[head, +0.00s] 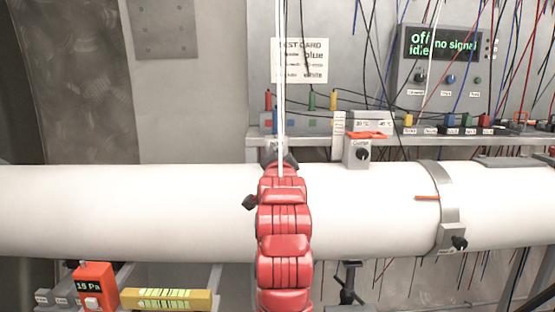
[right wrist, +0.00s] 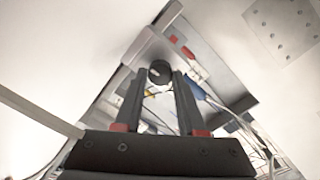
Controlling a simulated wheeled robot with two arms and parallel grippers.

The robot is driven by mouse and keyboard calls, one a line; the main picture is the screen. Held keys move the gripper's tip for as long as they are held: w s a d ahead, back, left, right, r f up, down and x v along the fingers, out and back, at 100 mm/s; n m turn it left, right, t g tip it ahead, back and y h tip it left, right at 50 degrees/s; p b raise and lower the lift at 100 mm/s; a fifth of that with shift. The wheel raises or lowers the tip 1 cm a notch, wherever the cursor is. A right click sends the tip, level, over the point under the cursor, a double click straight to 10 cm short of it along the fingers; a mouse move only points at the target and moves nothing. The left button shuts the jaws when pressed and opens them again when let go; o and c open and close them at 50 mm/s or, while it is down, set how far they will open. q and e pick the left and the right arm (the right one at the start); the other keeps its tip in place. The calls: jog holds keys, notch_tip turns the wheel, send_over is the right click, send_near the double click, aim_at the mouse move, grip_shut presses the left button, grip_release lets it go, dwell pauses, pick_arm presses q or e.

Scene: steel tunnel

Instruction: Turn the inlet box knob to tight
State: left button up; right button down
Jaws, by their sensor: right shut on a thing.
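In the right wrist view my right gripper (right wrist: 158,78) has its two dark fingers on either side of a round black knob (right wrist: 159,70), shut on it. The knob stands out from a pale grey box (right wrist: 148,46). In the head view my red right arm rises up the middle across the white pipe (head: 130,200). The dark gripper end (head: 281,160) shows at its top, and the arm hides the inlet box and its knob there. I cannot read the knob's setting. My left gripper is not in view.
A similar outlet box (head: 357,152) with a black knob stands on the pipe to the right. A clamp (head: 448,210) rings the pipe further right. Behind are a shelf with coloured plugs, hanging wires and a display (head: 442,42). An orange gauge (head: 95,287) and a yellow level (head: 165,299) lie below left.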

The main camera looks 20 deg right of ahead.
jog(key=shift+f+m, duration=0.1)
jog(key=shift+m, duration=0.2)
jog(key=c, duration=0.5)
grip_release()
jog(key=shift+s+a, duration=0.2)
jog(key=shift+s, duration=0.2)
jog(key=v, duration=1.6)
jog(key=shift+s, duration=0.25)
jog(key=shift+w, duration=0.1)
